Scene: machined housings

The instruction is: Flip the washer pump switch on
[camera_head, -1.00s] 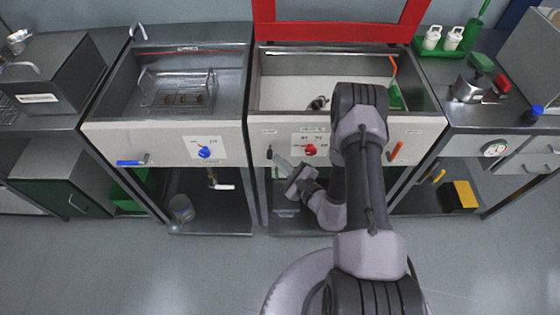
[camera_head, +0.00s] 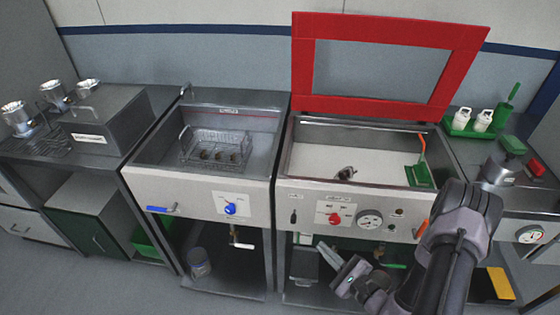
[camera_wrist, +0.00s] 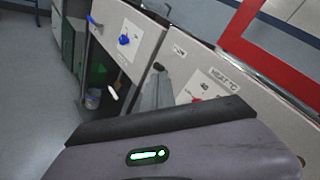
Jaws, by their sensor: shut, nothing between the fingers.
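The washer is the right-hand basin unit with a pale front panel (camera_head: 310,196). A small black switch (camera_head: 293,216) sits at the left end of that panel, under a small label. It shows in the wrist view (camera_wrist: 158,67) beside the fingertips; I cannot tell whether it is up or down. My gripper (camera_head: 330,256) is shut and empty, below and right of the switch in the head view. In the wrist view my gripper (camera_wrist: 158,88) overlaps the panel just below the switch; contact cannot be made out.
Right of the switch are a red knob (camera_head: 335,218), a round gauge (camera_head: 369,219) and an orange handle (camera_head: 422,228). The washer's red-framed lid (camera_head: 390,105) stands open. Left is a basin with a wire basket (camera_head: 216,150), a blue knob (camera_head: 230,208) and a blue-handled valve (camera_head: 158,209).

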